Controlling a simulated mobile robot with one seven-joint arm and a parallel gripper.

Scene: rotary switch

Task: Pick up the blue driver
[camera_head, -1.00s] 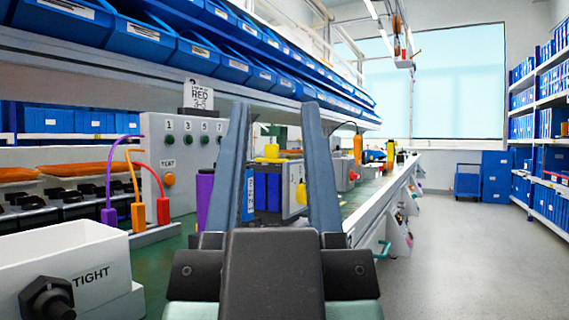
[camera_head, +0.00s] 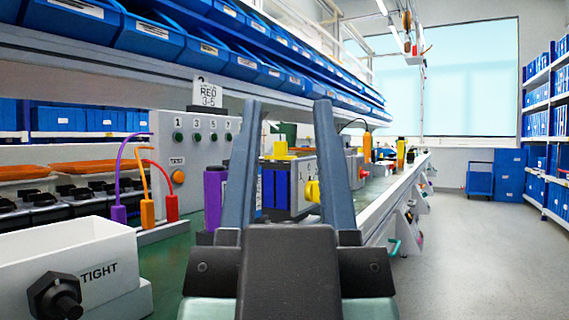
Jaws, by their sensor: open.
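My gripper (camera_head: 288,108) is in the middle of the head view, pointing along the bench. Its two grey-blue fingers stand wide apart with nothing between them. I cannot make out the blue driver for certain. A small patch of blue (camera_head: 389,157) shows far down the bench, right of the fingers, between an orange upright tool (camera_head: 367,147) and a yellow one (camera_head: 400,150). It is too small to tell what it is. My gripper is well short of it and hides part of the bench.
A grey panel (camera_head: 160,140) with numbered green buttons stands left, with purple, orange and red plugs before it. A white box marked TIGHT (camera_head: 70,245) is front left. A purple cylinder (camera_head: 214,198) and grey unit with yellow knob (camera_head: 290,180) stand behind my fingers. Blue bins hang above.

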